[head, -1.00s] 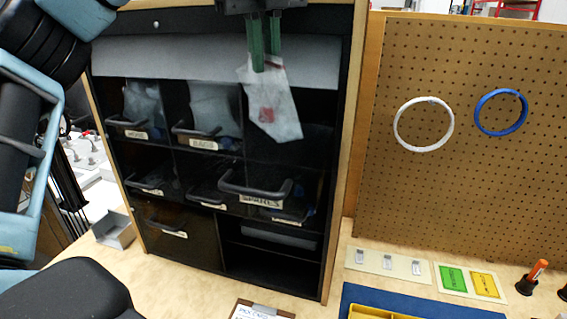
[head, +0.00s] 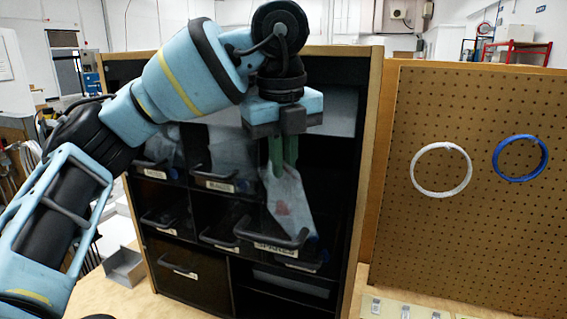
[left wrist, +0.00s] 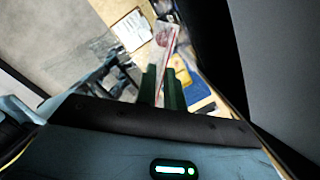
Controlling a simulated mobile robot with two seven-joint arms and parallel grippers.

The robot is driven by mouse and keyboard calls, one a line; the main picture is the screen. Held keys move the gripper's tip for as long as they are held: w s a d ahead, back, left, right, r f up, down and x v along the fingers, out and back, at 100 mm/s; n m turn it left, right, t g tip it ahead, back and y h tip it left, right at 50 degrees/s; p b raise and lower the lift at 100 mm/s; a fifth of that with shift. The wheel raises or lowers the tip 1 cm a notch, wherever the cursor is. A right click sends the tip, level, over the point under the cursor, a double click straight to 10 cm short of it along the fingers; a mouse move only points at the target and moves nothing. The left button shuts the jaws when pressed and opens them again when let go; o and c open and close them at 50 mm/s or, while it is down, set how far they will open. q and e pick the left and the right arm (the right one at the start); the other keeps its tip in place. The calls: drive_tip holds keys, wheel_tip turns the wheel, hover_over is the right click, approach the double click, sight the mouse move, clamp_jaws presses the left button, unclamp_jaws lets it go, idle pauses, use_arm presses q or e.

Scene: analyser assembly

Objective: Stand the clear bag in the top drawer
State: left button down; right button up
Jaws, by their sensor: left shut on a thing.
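My left gripper (head: 284,165) has its green fingers pointing down, shut on the top of the clear bag (head: 290,200). The bag hangs slightly tilted, with a faint red mark on it. Its lower end overlaps the pulled-out drawer labelled SPARES (head: 272,246) in the head view; whether it is inside or in front I cannot tell. In the left wrist view the fingers (left wrist: 165,85) show with the bag (left wrist: 157,48) beyond them. My right gripper is not in view.
The black cabinet (head: 372,150) has a wooden edge and several drawers, including one labelled BAGS (head: 222,186). A pegboard (head: 460,240) with a white ring (head: 414,182) and a blue ring (head: 497,172) stands to the right. A grey tray (head: 124,268) sits left of the cabinet.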

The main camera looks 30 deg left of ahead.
use_arm(q)
drive_tip(key=shift+f, duration=0.35)
drive_tip(key=c, duration=1.5)
unclamp_jaws()
wheel_tip(320, 180, up, 12)
drive_tip(key=s, duration=0.1)
drive_tip(key=shift+s+d, duration=0.35)
drive_tip(key=shift+s, duration=0.05)
